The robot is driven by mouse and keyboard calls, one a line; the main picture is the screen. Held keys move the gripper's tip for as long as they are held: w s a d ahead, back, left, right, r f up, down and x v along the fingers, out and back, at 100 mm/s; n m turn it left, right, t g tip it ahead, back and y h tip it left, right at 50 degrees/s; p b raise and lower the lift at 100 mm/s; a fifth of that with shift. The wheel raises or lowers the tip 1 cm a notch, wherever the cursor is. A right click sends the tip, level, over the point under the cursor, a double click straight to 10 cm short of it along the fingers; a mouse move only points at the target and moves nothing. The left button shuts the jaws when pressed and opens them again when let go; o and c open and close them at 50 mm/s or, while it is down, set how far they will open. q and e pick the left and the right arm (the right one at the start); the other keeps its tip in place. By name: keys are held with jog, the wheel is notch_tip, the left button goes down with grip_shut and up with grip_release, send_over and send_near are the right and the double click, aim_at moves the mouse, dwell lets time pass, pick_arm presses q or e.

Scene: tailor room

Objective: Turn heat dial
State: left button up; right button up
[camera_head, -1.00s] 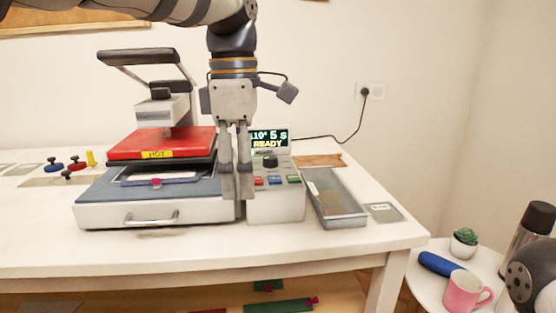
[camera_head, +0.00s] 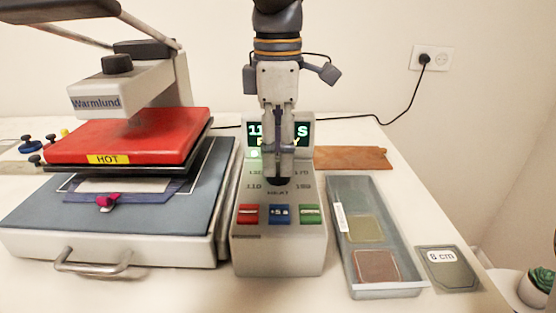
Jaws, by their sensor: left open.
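The heat dial (camera_head: 278,183) is a dark knob on the sloped top of the white control box (camera_head: 280,252) of the heat press. Printed numbers and the word HEAT surround it. My left gripper (camera_head: 279,170) points down from above, its fingers open and directly over the dial. The fingers hide most of the dial, and I cannot tell whether they touch it. The green display (camera_head: 254,131) behind is partly covered by the gripper; it shows digits starting with 11. My right gripper is out of view.
The press's red plate (camera_head: 130,135), marked HOT, stands close left of the gripper. Red, blue (camera_head: 280,215) and green buttons sit in front of the dial. A grey tray (camera_head: 388,292) with two patches and an 8 cm card (camera_head: 448,274) lie right.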

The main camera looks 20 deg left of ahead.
aim_at(278, 173)
pick_arm(q)
jog(key=shift+f, duration=1.4)
jog(key=c, duration=1.1)
jog(key=shift+c, duration=0.2)
jog(key=shift+m, duration=0.4)
jog(key=m, duration=0.4)
jog(key=shift+m, duration=0.4)
jog(key=m, duration=1.2)
jog(key=shift+m, duration=0.3)
jog(key=m, duration=0.5)
jog(key=shift+m, duration=0.4)
